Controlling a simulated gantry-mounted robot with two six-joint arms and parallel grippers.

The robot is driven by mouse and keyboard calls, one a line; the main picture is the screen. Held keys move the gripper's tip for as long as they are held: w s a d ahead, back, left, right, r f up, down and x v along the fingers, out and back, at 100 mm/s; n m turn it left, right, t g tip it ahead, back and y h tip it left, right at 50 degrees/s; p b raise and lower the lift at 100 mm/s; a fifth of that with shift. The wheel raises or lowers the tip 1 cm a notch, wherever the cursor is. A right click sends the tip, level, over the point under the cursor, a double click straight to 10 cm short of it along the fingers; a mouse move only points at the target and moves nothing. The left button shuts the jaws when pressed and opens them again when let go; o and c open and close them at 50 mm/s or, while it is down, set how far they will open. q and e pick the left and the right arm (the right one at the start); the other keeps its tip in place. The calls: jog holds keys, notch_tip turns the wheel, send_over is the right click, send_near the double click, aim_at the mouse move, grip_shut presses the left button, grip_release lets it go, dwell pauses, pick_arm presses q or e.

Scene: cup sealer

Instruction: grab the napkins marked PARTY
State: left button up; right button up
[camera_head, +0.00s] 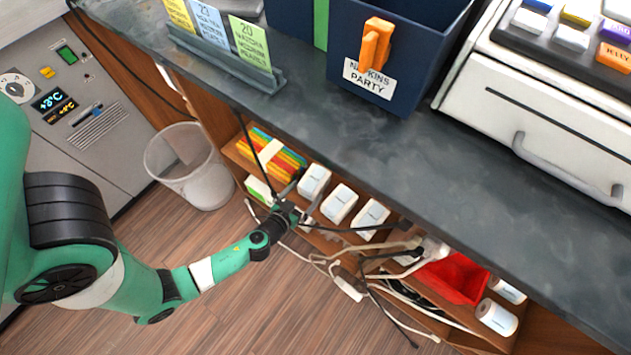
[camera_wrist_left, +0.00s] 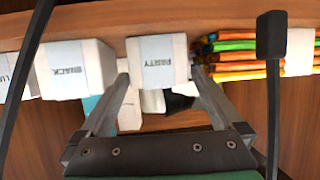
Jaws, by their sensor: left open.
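The white napkin pack marked PARTY (camera_wrist_left: 158,58) sits on the shelf under the counter, between the SNACK pack (camera_wrist_left: 75,70) and a colourful stack (camera_wrist_left: 240,55) in the left wrist view. In the head view, the white pack beside the colourful stack (camera_head: 314,180) appears to be this one; its label is unreadable there. My left gripper (camera_wrist_left: 158,72) is open, with one finger at each side of the PARTY pack's near part. I cannot tell whether the fingers touch it. In the head view my left gripper (camera_head: 292,208) reaches to the shelf front. My right gripper is not in view.
A dark blue bin labelled NAPKINS PARTY (camera_head: 390,55) with an orange clip stands on the counter (camera_head: 420,150) above. Loose cables (camera_head: 345,280) hang right of the gripper. A waste bin (camera_head: 190,170) stands at left. A red container (camera_head: 455,275) is farther right.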

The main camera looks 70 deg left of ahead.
aim_at(313, 183)
pick_arm(q)
jog(key=shift+a+f, duration=0.1)
jog(key=shift+f, duration=0.05)
jog(key=x, duration=0.3)
jog(key=r+x, duration=0.1)
jog(key=x, duration=0.1)
jog(key=shift+w+a, duration=0.1)
jog(key=shift+w, duration=0.3)
jog(key=shift+s+f, duration=0.1)
jog(key=c, duration=1.2)
